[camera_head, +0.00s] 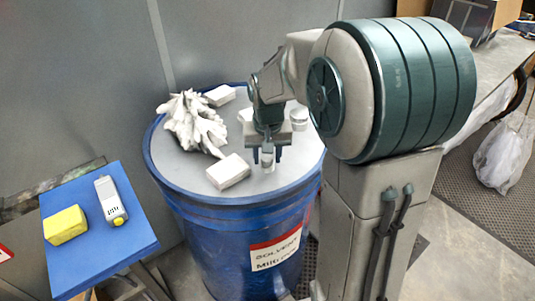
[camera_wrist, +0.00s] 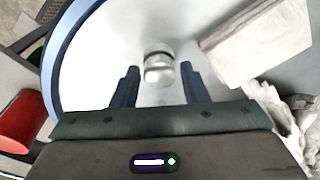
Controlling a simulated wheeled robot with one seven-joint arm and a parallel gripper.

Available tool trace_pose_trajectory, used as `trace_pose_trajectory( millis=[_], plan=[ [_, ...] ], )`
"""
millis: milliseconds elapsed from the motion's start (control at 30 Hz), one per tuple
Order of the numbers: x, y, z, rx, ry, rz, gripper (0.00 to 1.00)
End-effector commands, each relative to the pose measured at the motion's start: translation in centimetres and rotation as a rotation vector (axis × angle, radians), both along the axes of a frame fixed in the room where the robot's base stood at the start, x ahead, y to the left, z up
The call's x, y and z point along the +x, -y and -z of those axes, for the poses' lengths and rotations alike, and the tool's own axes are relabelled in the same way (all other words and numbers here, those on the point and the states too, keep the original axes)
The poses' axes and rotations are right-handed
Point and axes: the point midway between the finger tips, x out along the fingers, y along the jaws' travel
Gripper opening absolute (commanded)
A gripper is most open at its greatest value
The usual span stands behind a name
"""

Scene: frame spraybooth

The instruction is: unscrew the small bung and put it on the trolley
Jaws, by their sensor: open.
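The small bung (camera_wrist: 158,72) is a pale, shiny cylinder with a dark band, on the grey lid of the blue drum. In the head view the small bung (camera_head: 268,164) shows just below my gripper (camera_head: 267,155). My gripper is open, pointing down over the lid. In the wrist view its two dark fingers stand on either side of the bung, with gaps showing on both sides. The trolley (camera_head: 136,213) has a blue top and stands left of the drum, away from my gripper.
The blue drum (camera_head: 222,240) carries a crumpled white cloth (camera_head: 193,122), several white blocks, one (camera_head: 228,171) close left of my gripper, and a larger pale cap (camera_head: 299,117).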

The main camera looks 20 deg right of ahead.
Motion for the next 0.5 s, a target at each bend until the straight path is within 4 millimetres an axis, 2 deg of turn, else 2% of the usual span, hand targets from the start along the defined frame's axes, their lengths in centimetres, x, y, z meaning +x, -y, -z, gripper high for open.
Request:
trace_pose_trajectory(
  millis=[167, 500],
  plan=[
    [0.01, -0.02, 0.00, -0.001, 0.000, 0.068, 0.40],
    [0.04, -0.06, 0.00, -0.001, 0.000, 0.369, 0.40]
  ],
)
